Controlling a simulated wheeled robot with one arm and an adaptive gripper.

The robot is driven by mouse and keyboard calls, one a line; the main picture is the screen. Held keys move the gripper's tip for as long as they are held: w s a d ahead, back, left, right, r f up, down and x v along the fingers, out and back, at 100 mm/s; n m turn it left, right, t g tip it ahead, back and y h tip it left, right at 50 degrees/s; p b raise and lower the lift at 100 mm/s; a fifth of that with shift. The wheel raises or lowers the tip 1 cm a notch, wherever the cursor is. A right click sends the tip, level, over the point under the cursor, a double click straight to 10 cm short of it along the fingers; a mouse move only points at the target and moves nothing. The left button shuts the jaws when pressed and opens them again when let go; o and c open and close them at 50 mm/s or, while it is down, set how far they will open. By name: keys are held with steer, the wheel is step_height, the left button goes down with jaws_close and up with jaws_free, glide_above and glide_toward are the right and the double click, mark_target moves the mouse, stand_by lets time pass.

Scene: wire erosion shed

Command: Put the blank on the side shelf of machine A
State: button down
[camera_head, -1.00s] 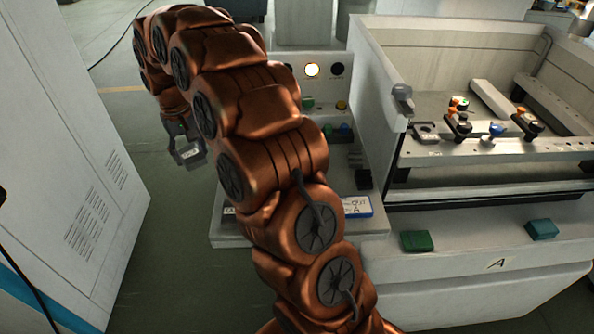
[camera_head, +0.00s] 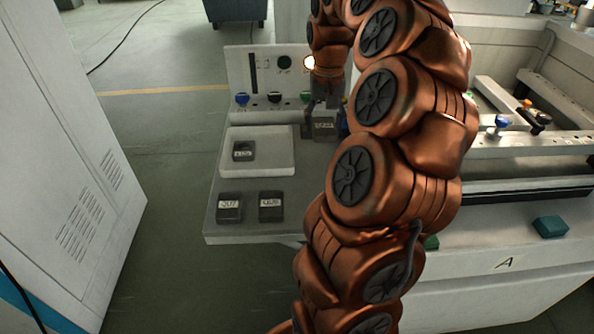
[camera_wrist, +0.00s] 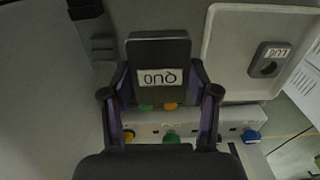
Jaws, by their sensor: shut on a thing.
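My gripper (camera_head: 324,100) is shut on a dark square blank (camera_head: 323,126) with a white label. The side shelf (camera_head: 303,182) is the grey ledge to the left of machine A (camera_head: 470,272), which carries an "A" mark. The gripper is over the back right part of the shelf, close to the panel and right of the tray. I cannot tell whether the blank touches the shelf.
A pale tray (camera_head: 282,150) on the shelf holds a dark labelled block (camera_head: 243,151). Two more labelled blocks, (camera_head: 229,208) and (camera_head: 271,207), stand at the shelf's front. A control panel (camera_head: 240,75) with coloured knobs rises behind. A grey cabinet (camera_head: 60,130) stands at left.

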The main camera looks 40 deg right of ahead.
mark_target(323, 164)
steer(key=shift+s+d+f, duration=0.15)
steer(key=shift+s+f, duration=0.15)
step_height(323, 164, down, 8)
steer(key=shift+f+p, duration=0.25)
steer(key=shift+p, duration=0.95)
steer(key=shift+w+f, duration=0.1)
steer(key=shift+f, duration=0.35)
steer(key=shift+f, duration=0.2)
steer(key=shift+c, duration=1.4)
jaws_free()
steer(key=shift+r, duration=0.1)
step_height(323, 164, up, 11)
steer(key=shift+r+b, duration=0.1)
steer(key=shift+b, duration=1)
steer(key=shift+r, duration=0.5)
